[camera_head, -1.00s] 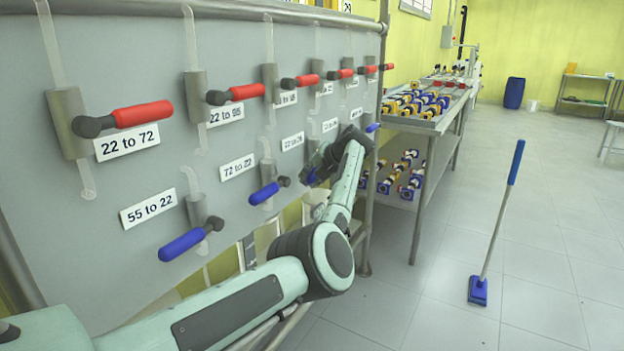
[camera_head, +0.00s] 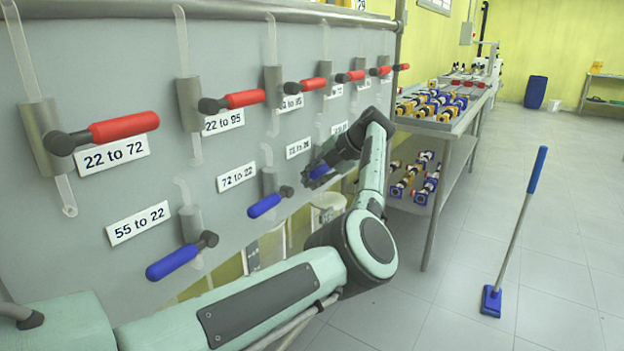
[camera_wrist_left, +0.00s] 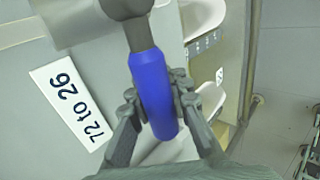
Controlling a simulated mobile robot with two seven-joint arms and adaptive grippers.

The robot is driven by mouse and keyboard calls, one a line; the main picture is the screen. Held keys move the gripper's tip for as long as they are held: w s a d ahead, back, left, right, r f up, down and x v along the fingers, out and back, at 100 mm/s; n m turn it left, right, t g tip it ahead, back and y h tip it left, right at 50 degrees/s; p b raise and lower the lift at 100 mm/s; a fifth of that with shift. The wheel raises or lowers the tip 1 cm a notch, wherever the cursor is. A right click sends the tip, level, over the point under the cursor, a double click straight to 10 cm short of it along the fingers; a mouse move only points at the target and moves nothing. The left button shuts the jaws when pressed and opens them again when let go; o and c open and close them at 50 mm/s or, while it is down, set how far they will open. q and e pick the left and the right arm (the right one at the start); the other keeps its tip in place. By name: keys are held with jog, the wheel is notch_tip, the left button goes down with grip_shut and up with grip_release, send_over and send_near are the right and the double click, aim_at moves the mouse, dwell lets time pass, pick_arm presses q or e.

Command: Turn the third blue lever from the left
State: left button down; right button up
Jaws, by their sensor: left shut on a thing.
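A grey panel carries an upper row of red levers and a lower row of blue levers. The first blue lever (camera_head: 172,262) is beside the "55 to 22" label, the second (camera_head: 264,206) to its right. The third blue lever (camera_head: 319,171) is partly hidden by my left gripper (camera_head: 328,164). In the left wrist view, the left gripper (camera_wrist_left: 157,98) is shut around the blue handle (camera_wrist_left: 150,75), one finger on each side. The label "72 to 26" (camera_wrist_left: 72,105) is beside it. My right gripper is not in view.
Red levers, such as the nearest (camera_head: 124,127), stick out above the blue row. A metal table (camera_head: 465,115) with valve parts stands past the panel's right end.

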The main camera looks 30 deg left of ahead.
pick_arm(q)
jog(key=c, duration=1.7)
grip_release()
jog(key=v, duration=1.2)
